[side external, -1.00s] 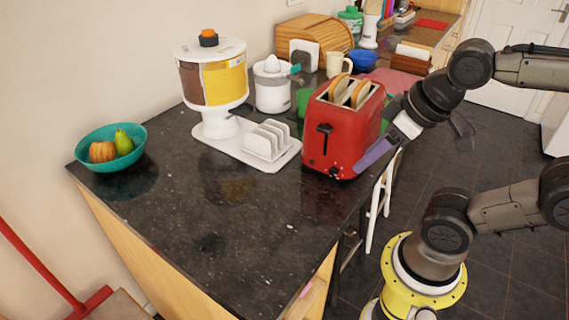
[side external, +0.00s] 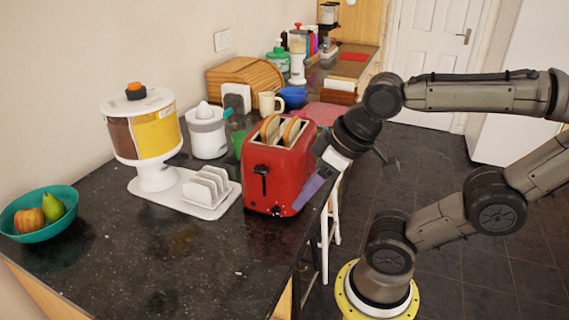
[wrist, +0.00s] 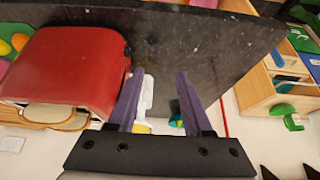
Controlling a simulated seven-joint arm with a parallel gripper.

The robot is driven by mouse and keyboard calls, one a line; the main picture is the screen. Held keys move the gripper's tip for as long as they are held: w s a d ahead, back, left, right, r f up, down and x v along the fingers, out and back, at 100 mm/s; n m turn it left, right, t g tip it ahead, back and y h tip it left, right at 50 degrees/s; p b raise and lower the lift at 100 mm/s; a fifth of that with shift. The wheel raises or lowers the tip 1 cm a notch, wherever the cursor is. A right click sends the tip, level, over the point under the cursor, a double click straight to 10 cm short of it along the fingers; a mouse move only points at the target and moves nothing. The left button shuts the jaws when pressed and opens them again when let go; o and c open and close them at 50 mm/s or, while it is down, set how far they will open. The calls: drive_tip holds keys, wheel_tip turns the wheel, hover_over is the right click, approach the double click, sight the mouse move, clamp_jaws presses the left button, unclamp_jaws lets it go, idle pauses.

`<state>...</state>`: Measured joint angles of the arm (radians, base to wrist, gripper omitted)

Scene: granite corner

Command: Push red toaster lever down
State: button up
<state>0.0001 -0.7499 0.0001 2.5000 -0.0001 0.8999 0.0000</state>
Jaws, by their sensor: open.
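The red toaster (side external: 283,178) stands upright on the dark counter, with two bread slices (side external: 280,131) sticking up from its slots. Its black lever (side external: 262,171) is on the front face, near the top of a vertical slot. My gripper (side external: 300,204) is beside the toaster's right side, low near its front corner; one purple finger shows there. I cannot tell whether it touches the toaster. In the wrist view my gripper (wrist: 160,75) has its two purple fingers apart with nothing held between them. The red toaster (wrist: 75,65) is left of the fingers there.
A white toast rack (side external: 208,187) on a white tray and a cereal dispenser (side external: 145,135) stand left of the toaster. A teal fruit bowl (side external: 40,228) is far left. A white juicer (side external: 207,138) and cream mug (side external: 268,104) are behind. The counter in front is clear.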

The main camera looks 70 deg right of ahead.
idle(0.4)
drive_tip(key=c, duration=0.5)
drive_tip(key=shift+s+f+m, duration=0.1)
drive_tip(key=shift+s+m, duration=0.05)
drive_tip(key=shift+m, duration=0.35)
drive_tip(key=shift+c, duration=0.9)
drive_tip(key=shift+s+r+m, duration=0.15)
drive_tip(key=shift+r+m, duration=0.05)
drive_tip(key=shift+m, duration=0.5)
clamp_jaws()
drive_tip(key=w+d+r+m+g, duration=0.2)
drive_tip(key=w+r+m, duration=0.2)
drive_tip(key=w+m, duration=0.2)
drive_tip(key=w+d+r+m+g+h, duration=0.1)
drive_tip(key=w+d+r+m+g, duration=0.2)
drive_tip(key=w+m, duration=0.4)
drive_tip(key=shift+w+r+m+g, duration=0.2)
drive_tip(key=shift+r+m+g, duration=0.15)
drive_tip(key=shift+m, duration=0.65)
